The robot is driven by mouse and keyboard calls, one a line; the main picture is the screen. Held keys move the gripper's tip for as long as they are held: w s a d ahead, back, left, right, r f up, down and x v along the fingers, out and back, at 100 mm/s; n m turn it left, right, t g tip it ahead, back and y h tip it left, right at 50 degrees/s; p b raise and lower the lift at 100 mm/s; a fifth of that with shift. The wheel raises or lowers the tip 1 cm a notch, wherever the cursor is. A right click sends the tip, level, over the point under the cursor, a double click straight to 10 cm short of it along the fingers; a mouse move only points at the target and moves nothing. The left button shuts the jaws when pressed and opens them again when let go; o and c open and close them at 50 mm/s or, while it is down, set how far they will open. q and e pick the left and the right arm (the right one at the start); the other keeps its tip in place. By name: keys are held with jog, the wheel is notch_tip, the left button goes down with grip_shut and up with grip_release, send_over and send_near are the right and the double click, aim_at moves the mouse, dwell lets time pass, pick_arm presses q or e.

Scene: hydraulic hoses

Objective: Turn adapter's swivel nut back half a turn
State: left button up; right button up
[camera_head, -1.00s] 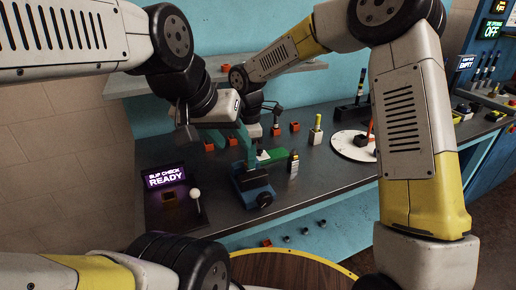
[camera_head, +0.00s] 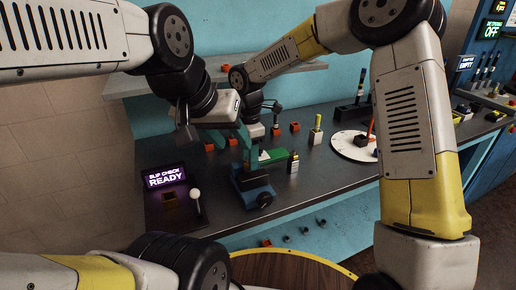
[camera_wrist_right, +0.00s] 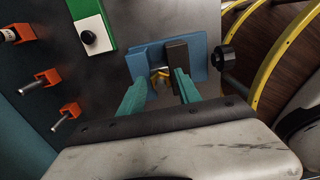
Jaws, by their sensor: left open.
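In the right wrist view a small brass-coloured fitting (camera_wrist_right: 159,75), apparently the adapter with its nut, sits by the jaws of a blue vise (camera_wrist_right: 200,58). The two teal fingers of my right gripper (camera_wrist_right: 160,82) reach to either side of it, with a visible gap between them. I cannot make out the nut itself or firm contact. In the head view my right gripper (camera_head: 244,147) is above the vise (camera_head: 255,193), which hides the fitting's detail. My left gripper (camera_head: 186,124) is open and empty, higher and to the left, above the bench.
A slip-check box (camera_head: 166,180) reading READY and a white-knobbed lever (camera_head: 196,196) stand left of the vise. A green block (camera_head: 276,154) lies behind it. Several orange holders (camera_head: 295,127) line the back. A white round plate (camera_head: 349,149) is to the right.

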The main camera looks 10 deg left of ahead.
jog(key=shift+r, duration=0.1)
notch_tip(320, 180, up, 8)
jog(key=shift+f, duration=0.2)
dwell(0.4)
